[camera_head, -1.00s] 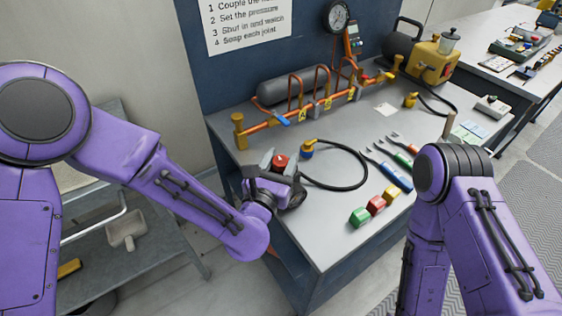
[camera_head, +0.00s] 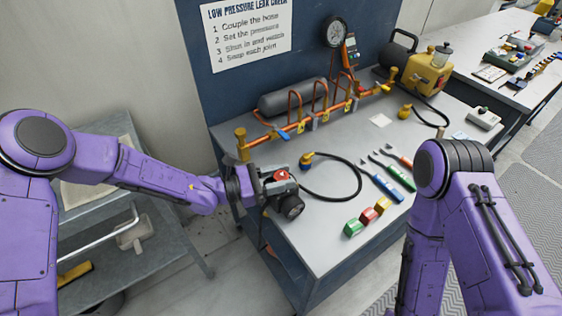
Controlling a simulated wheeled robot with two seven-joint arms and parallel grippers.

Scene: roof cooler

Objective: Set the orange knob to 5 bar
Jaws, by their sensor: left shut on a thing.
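My left gripper (camera_head: 280,182) is shut on a small red-topped thing (camera_head: 283,174) at the left edge of the bench; the fingers hide most of it. I cannot tell if it is the orange knob, and I make out no other clear orange knob. A round black-and-white pressure gauge (camera_head: 335,31) stands on the orange-copper pipework (camera_head: 312,119) at the bench's back; its reading is too small to tell.
The bench (camera_head: 318,235) carries a black hose (camera_head: 345,196), screwdriver-like tools (camera_head: 383,182), coloured blocks (camera_head: 368,215) and a yellow pump unit (camera_head: 428,72). A grey cylinder (camera_head: 290,97) lies behind the pipes. A grey cart (camera_head: 150,255) stands left.

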